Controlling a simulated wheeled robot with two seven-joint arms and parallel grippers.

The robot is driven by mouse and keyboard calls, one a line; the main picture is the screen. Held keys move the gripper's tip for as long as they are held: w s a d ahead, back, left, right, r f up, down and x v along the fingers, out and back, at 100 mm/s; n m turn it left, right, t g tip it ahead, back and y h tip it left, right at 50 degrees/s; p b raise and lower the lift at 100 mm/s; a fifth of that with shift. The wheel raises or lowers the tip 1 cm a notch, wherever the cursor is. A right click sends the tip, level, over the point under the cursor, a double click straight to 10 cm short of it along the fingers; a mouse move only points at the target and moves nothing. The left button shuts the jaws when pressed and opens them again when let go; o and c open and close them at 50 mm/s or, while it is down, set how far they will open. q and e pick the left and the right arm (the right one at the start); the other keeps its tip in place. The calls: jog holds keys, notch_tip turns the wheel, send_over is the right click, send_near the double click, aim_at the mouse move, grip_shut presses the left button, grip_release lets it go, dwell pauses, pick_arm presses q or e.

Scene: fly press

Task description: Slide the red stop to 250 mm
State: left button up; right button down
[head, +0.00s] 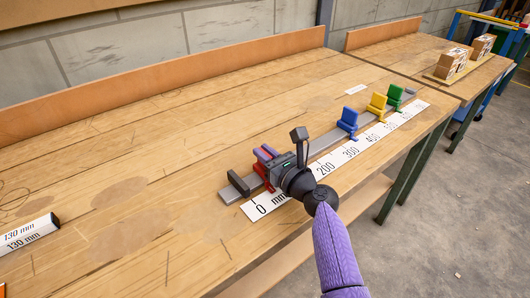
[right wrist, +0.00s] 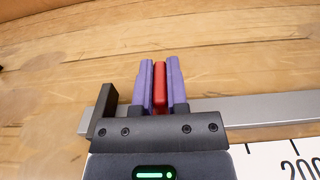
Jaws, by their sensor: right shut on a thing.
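The red stop (head: 262,171) sits on the grey rail near its left end, a little right of the dark end block (head: 237,184). My right gripper (head: 266,154) is over it with purple fingers. In the right wrist view the fingers are shut on the red stop (right wrist: 160,88), one on each side. The white scale (head: 333,160) runs along the rail's front edge, with 0 mm at the left and 200, 300 and 400 further right. My gripper hides the marks around 100. My left gripper is not in view.
Blue (head: 347,122), yellow (head: 376,106) and green (head: 394,97) stops stand further right on the rail (head: 318,143). The rail between the red and blue stops looks free. A white block marked 130 mm (head: 30,234) lies at the left. Boxes (head: 451,63) stand on the far bench.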

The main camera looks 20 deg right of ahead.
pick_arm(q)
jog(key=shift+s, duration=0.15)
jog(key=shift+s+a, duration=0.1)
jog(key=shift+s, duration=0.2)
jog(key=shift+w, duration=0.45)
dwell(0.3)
